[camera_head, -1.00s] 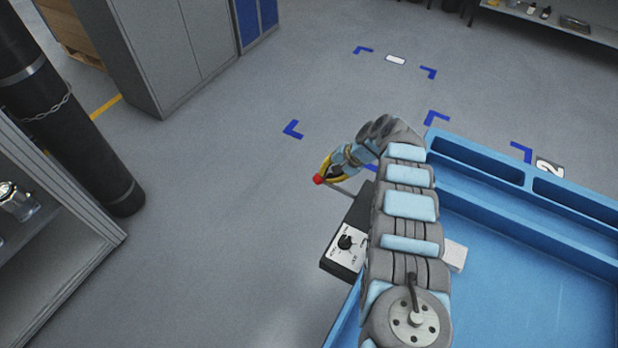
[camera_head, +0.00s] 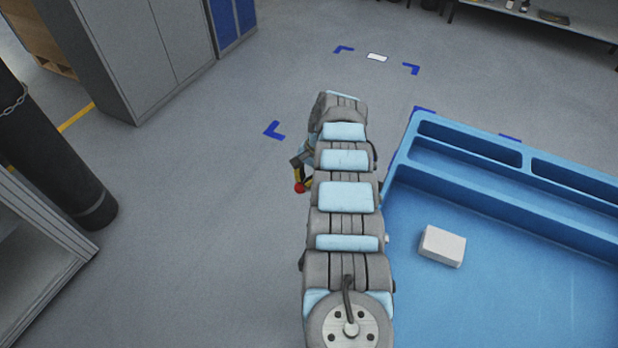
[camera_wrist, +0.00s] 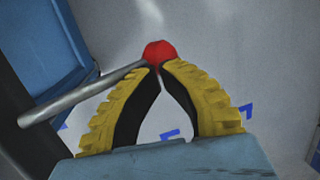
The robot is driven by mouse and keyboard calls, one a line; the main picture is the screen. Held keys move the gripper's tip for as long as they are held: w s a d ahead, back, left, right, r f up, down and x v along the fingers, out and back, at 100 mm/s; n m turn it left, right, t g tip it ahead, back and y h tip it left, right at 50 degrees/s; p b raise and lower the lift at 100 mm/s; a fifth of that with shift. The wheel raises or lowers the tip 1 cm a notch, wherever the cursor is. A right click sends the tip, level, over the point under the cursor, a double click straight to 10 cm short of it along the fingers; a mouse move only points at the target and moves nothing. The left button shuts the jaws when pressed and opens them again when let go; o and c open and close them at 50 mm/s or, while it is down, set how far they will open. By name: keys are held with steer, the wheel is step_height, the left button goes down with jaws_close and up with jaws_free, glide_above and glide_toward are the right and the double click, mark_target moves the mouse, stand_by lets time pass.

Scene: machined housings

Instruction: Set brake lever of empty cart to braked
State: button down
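The blue cart (camera_head: 400,165) fills the right of the head view. Its brake lever shows in the wrist view as a grey metal rod (camera_wrist: 85,92) slanting up from the left to a red knob (camera_wrist: 159,52). The yellow fingers of my gripper (camera_wrist: 158,66) close together at the tips on this knob, with a gap lower between them. In the head view the red knob (camera_head: 300,187) shows just left of my arm, at the tips of my gripper (camera_head: 303,179). My arm hides the rod and the lever's base there.
A white block (camera_head: 443,246) lies on the cart's bed. Grey cabinets (camera_head: 140,50), a dark cylinder (camera_head: 50,155) and a shelf unit (camera_head: 40,260) stand at the left. The floor between them and the cart is clear.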

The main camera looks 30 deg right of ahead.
steer(key=shift+f, duration=0.55)
steer(key=shift+s+f, duration=0.1)
